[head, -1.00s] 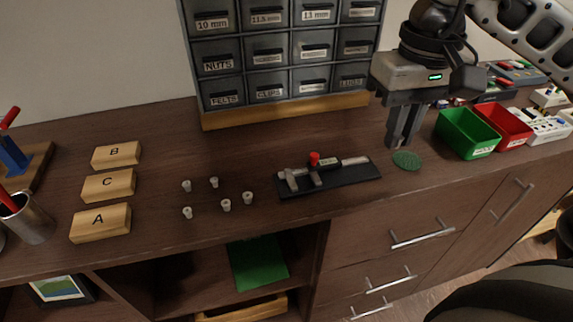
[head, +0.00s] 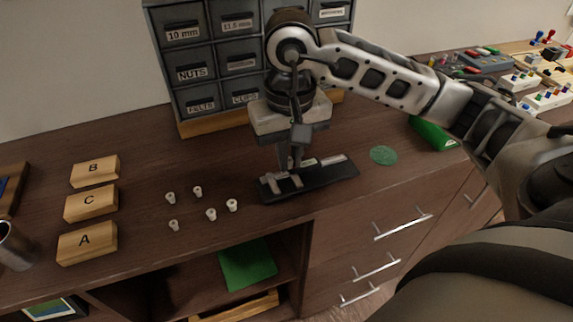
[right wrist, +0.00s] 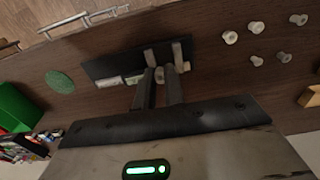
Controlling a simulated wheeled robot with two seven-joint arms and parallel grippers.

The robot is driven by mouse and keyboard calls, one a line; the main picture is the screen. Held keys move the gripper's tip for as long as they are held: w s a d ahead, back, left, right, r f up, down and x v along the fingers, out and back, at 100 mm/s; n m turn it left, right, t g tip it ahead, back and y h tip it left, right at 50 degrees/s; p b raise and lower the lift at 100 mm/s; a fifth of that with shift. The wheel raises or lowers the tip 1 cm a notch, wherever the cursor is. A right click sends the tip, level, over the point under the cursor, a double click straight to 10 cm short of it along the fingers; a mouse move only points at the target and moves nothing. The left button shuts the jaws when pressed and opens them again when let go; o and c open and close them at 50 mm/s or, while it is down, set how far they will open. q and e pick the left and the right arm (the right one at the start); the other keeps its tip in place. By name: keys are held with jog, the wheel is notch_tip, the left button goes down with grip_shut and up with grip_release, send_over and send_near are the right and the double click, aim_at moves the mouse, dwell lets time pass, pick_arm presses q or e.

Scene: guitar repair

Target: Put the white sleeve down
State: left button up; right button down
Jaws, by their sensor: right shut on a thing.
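My right gripper (head: 290,165) is over the left part of the black mat (head: 335,177), at the measuring tool (head: 283,184) with its upright metal jaws. In the right wrist view its fingers are shut on a small pale piece, the white sleeve (right wrist: 160,74). The sleeve shows between the fingertips, close to the tool's metal jaws (right wrist: 177,52). I cannot tell whether it touches them. In the head view the gripper hides the sleeve. Several similar white sleeves (head: 211,214) stand on the bench left of the mat. My left gripper is not in view.
Wooden blocks B (head: 95,171), C (head: 91,202) and A (head: 87,242) stand at the left. A drawer cabinet (head: 215,70) is behind my gripper. A green disc (head: 383,155) lies right of the mat; a green bin (head: 432,133) is partly behind my arm.

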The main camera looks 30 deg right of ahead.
notch_tip(320, 180, down, 4)
jog(key=shift+w+a+r+p, duration=0.15)
jog(key=shift+r+p, duration=0.1)
jog(key=shift+p, duration=0.15)
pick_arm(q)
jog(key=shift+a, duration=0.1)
pick_arm(e)
jog(key=shift+f, duration=0.1)
jog(key=shift+f, duration=0.1)
